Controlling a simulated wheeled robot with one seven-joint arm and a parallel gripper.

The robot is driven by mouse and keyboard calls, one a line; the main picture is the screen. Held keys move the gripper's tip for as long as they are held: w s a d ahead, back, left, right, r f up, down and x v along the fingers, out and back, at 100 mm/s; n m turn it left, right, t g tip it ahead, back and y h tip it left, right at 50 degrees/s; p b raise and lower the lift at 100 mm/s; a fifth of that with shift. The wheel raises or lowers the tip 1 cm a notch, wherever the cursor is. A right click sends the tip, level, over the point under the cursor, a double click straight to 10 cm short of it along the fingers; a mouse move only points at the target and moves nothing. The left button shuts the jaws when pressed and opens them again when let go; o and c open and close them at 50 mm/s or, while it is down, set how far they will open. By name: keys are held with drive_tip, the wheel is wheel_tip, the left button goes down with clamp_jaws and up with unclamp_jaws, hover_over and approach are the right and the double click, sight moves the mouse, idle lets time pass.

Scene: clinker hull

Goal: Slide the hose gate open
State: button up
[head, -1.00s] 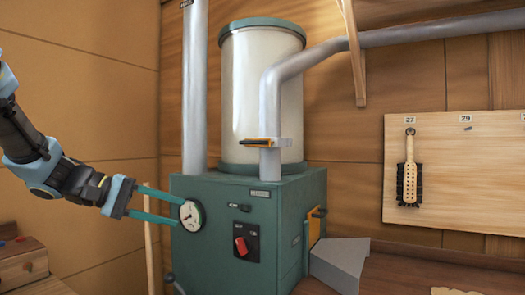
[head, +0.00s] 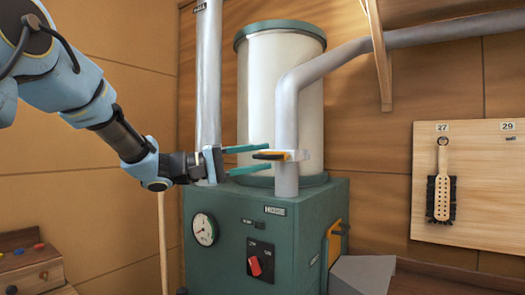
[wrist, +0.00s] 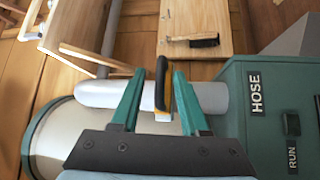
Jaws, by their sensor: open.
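The hose gate is a black and orange handle (head: 270,155) on a pale collar around the grey hose pipe (head: 287,120), above the green machine box. My gripper (head: 270,158) is open, with its two green fingers pointing right, one above and one below the handle's level. In the wrist view the handle (wrist: 162,85) lies between the open fingers (wrist: 155,100), with a gap on each side. The fingers do not look closed on it. A "HOSE" label (wrist: 256,93) is on the box beside the pipe.
The green machine box (head: 235,230) carries a gauge (head: 204,229) and a red switch (head: 255,266). A white drum (head: 280,85) stands behind the hose pipe, and another vertical pipe (head: 208,80) is at left. A brush (head: 441,190) hangs on a board at right.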

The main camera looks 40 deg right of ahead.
drive_tip(key=shift+s+d, duration=0.3)
drive_tip(key=shift+d, duration=0.2)
clamp_jaws()
drive_tip(key=shift+r, duration=0.1)
idle(1.1)
